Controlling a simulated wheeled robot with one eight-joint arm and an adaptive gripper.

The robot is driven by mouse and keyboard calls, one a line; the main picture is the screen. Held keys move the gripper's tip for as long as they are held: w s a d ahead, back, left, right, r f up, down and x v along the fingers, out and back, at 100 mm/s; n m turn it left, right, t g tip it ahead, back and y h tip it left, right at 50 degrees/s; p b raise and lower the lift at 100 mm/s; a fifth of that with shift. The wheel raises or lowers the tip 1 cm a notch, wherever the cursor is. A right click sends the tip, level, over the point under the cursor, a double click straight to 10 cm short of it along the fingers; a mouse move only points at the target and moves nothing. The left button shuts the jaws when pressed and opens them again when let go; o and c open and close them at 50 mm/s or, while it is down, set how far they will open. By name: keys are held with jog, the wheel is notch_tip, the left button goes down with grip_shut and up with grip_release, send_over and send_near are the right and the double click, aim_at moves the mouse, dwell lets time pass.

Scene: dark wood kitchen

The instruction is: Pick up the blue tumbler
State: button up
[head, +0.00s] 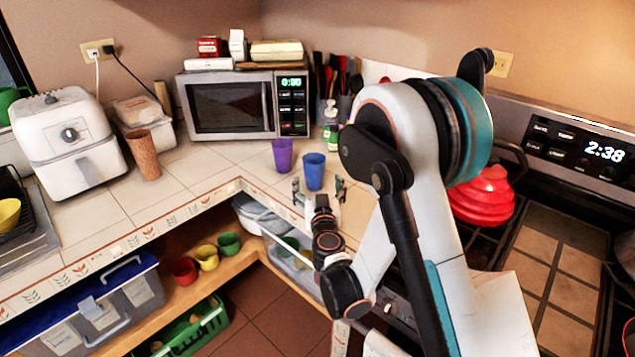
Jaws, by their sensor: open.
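The blue tumbler (314,175) stands upright on the tiled counter near its inner corner, in front of the microwave. My gripper (319,187) is open, with one finger seen to the left of the tumbler and the other to its right. The tumbler shows between the fingers from this view; I cannot tell whether either finger touches it. The tumbler's lower end is partly hidden by my gripper and wrist.
A purple tumbler (283,155) stands close by, left and behind. A soap bottle (330,122), a microwave (235,105) and a brown cup (142,154) are also on the counter. A red kettle (482,196) sits on the stove at right.

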aim_at(313, 155)
jog(key=w+b, duration=0.1)
jog(key=w, duration=0.3)
jog(key=w+b, duration=0.1)
jog(key=w, duration=0.8)
jog(key=shift+a+b, duration=0.35)
jog(key=shift+b, duration=0.05)
jog(key=shift+r, duration=0.1)
jog(key=c, duration=1.3)
